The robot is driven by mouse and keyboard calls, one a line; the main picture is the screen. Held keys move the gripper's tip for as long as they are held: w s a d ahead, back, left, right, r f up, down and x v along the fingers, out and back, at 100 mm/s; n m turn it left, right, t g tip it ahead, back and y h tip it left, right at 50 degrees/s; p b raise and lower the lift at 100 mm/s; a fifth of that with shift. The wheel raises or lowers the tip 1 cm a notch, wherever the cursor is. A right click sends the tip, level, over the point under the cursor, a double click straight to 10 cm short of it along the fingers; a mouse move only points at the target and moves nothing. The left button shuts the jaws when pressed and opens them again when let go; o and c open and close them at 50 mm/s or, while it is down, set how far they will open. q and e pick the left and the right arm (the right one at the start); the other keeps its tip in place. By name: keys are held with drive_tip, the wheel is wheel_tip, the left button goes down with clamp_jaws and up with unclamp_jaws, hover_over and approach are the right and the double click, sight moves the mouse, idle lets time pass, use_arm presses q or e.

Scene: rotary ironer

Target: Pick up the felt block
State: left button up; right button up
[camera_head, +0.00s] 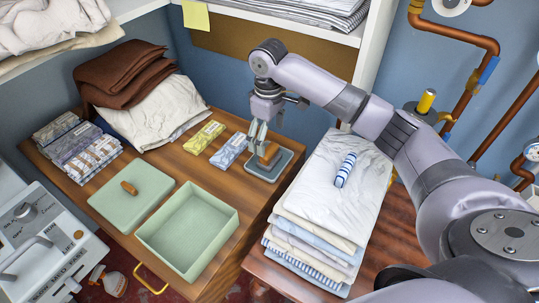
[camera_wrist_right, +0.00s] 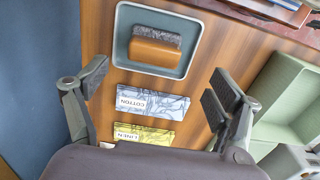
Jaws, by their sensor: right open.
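The felt block (camera_head: 269,154), a wooden block with a grey felt layer, sits in a shallow blue-grey tray (camera_head: 254,172) on the wooden table. In the right wrist view the block (camera_wrist_right: 156,48) lies inside the tray (camera_wrist_right: 124,38), beyond the fingertips. My right gripper (camera_head: 258,133) is above the table at the tray's far left side, and partly covers the block in the head view. In the right wrist view its two fingers (camera_wrist_right: 160,88) are wide apart with nothing between them. My left gripper is not in view.
Two packets, blue "cotton" (camera_head: 229,150) and yellow "linen" (camera_head: 204,137), lie left of the tray. An open green box (camera_head: 190,265) and its lid (camera_head: 110,205) are nearer. Folded linens (camera_head: 335,225) with a striped roll (camera_head: 345,169) stand right. Shelves (camera_head: 235,24) rise behind.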

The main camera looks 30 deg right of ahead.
sight(269, 150)
wheel_tip(269, 150, down, 4)
drive_tip(key=shift+w+r, duration=0.1)
drive_tip(key=shift+d+f, duration=0.1)
drive_tip(key=shift+f, duration=0.35)
drive_tip(key=f, duration=0.4)
drive_tip(key=shift+w+d+f+p, duration=0.15)
drive_tip(key=shift+w+p, duration=0.05)
drive_tip(key=shift+p, duration=0.2)
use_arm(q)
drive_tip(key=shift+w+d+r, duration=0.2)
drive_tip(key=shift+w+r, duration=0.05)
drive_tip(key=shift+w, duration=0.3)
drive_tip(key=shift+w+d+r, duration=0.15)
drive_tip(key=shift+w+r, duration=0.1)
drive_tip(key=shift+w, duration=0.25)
use_arm(e)
drive_tip(key=shift+c, duration=0.2)
drive_tip(key=c, duration=0.5)
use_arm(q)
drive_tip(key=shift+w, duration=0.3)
use_arm(e)
drive_tip(key=c, duration=0.7)
